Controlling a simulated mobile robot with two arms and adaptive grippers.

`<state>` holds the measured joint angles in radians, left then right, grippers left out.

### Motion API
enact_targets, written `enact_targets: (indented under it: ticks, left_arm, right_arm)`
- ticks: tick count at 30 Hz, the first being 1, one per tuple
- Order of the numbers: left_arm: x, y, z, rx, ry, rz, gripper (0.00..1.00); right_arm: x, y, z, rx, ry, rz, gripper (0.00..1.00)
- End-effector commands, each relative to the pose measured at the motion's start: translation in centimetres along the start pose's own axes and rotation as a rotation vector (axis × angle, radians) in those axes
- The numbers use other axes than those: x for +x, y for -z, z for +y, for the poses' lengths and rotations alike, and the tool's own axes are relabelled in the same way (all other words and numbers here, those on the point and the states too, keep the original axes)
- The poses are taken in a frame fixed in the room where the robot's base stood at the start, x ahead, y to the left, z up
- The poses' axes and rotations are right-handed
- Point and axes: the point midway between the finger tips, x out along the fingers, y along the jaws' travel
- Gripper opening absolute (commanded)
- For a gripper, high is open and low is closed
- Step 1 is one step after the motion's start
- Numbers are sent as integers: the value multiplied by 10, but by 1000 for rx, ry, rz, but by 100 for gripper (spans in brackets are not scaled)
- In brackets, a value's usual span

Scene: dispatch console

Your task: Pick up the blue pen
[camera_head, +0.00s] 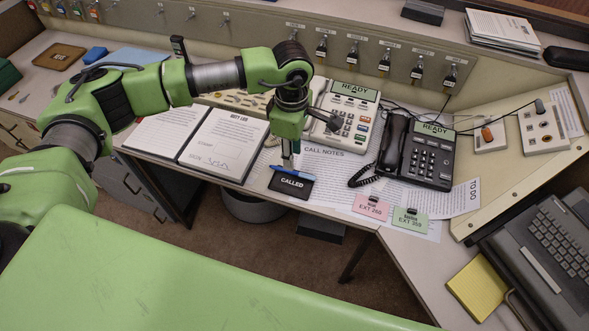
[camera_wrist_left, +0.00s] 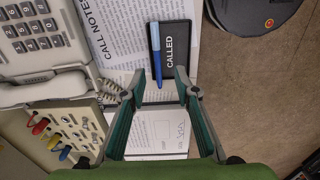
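The blue pen (camera_head: 304,176) lies across the black "CALLED" card (camera_head: 291,186) near the front edge of the desk. In the left wrist view the pen (camera_wrist_left: 156,50) lies lengthwise along the same card (camera_wrist_left: 175,35), with a light blue end and a darker blue body. My left gripper (camera_head: 287,158) points down over the pen and hides part of it. In the left wrist view its two fingers (camera_wrist_left: 161,76) are apart, with the darker end of the pen showing between the tips. Whether they touch the pen cannot be told. My right gripper is not in view.
A black desk phone (camera_head: 430,152) and a beige console (camera_head: 346,118) stand behind and to the right. A clipboard sheet (camera_head: 226,145) lies left. Pink (camera_head: 371,207) and green (camera_head: 410,220) tags lie right. A bin (camera_head: 252,207) stands on the floor below the desk edge.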

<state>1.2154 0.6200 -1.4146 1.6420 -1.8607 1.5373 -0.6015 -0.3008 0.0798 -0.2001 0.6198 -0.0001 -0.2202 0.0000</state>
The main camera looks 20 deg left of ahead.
Motion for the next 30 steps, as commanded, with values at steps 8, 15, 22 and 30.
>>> enact_targets:
  ticks: [8, 15, 22, 30]
  left_arm:
    - [22, 0, 0, -1, 2, 1, 29]
    - [57, -2, 2, -1, 2, 1, 29]
    - [69, -2, 2, 0, 0, 1, 29]
    - [69, -2, 3, 0, -1, 0, 0]
  right_arm:
    - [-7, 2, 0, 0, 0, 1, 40]
    - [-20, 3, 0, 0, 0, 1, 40]
    - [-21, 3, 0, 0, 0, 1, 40]
    - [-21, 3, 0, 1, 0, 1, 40]
